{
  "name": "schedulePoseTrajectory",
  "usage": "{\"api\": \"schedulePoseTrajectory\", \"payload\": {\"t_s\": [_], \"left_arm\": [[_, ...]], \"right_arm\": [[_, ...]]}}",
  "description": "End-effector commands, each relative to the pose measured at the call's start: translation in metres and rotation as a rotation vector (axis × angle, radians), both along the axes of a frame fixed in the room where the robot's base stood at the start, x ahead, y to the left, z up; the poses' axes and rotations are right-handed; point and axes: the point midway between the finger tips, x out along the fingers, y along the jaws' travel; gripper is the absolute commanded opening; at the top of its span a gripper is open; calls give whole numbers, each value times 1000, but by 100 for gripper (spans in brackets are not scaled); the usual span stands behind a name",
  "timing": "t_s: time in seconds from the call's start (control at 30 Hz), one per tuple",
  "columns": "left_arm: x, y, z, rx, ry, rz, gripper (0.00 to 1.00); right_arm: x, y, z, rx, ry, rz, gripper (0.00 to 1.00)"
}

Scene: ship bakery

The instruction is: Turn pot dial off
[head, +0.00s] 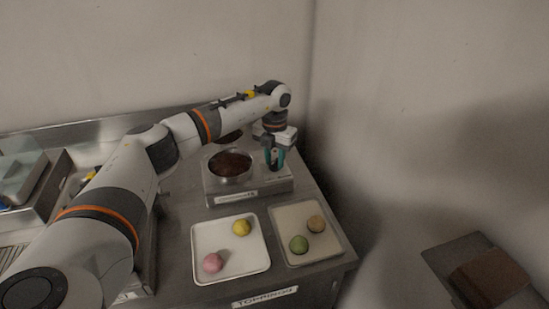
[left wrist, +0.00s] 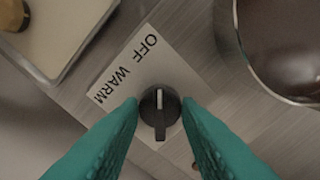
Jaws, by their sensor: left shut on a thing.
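The dial (left wrist: 160,112) is a round black knob with a pale pointer line, on a metal warmer (head: 250,192) whose front carries a label. In the left wrist view, the line's bright end points up the picture, nearer the word OFF than WARM on the white plate (left wrist: 122,65). My left gripper (head: 275,165) has teal fingers pointing down at the warmer's right part. In the left wrist view its fingertips (left wrist: 160,106) are shut on the dial's two sides. The steel pot (left wrist: 240,50) of dark brown filling (head: 231,163) sits just beside the dial. My right gripper is out of view.
A white tray (head: 232,271) with pink and yellow balls and a second tray (head: 301,257) with green and tan balls lie in front of the warmer. Walls stand behind and to the right. A brown block (head: 489,277) is at lower right.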

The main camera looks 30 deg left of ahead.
Motion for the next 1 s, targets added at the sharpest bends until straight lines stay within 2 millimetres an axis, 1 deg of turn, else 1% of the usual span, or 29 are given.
{"api": "schedulePoseTrajectory", "payload": {"t_s": [0.33, 0.37, 0.4, 0.47, 0.8, 0.87, 0.97, 1.0], "left_arm": [[1, 0, 1, 0, -3, -2, 8], [1, 0, 1, 0, -3, -1, 35], [1, 0, 1, 0, -3, -1, 42], [0, 0, 1, 0, -2, -1, 52], [0, 0, 3, 0, -1, 0, 52], [1, 0, 8, 0, -2, 0, 52], [1, 0, 22, 0, -5, 0, 52], [1, 0, 31, -1, -7, 1, 52]], "right_arm": [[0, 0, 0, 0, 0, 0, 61], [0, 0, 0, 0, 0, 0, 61], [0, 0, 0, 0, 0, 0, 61], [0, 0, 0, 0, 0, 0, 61], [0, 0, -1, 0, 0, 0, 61], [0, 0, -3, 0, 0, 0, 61], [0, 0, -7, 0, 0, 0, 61], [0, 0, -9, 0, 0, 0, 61]]}}
